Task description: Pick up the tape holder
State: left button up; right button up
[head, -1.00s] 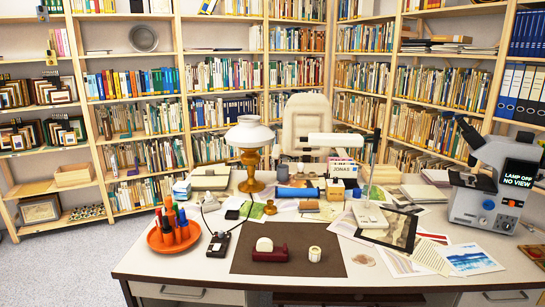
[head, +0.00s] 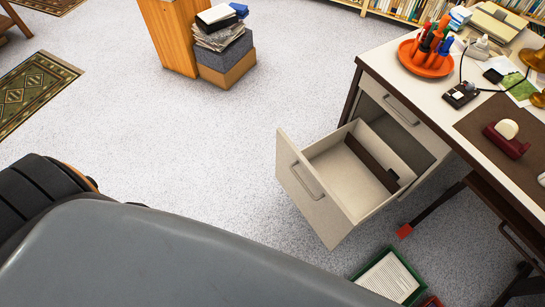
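The tape holder (head: 512,146) is a dark red dispenser with a pale roll of tape on it. It stands on the brown desk mat (head: 476,121) on the white-topped desk, near the right edge of the head view. Neither of my grippers is in view. A large grey part and a black ribbed part of my own body fill the lower left of the picture, well apart from the desk.
A lower desk drawer (head: 312,192) stands pulled out over the floor. An orange dish (head: 408,59) with pens and a black device (head: 460,95) are on the desk. A green-edged tray (head: 390,279) lies on the floor. Stacked books (head: 222,30) stand behind open grey floor.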

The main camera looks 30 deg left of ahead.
aim_at(502, 134)
jog(key=u, duration=0.35)
jog(key=z, duration=1.3)
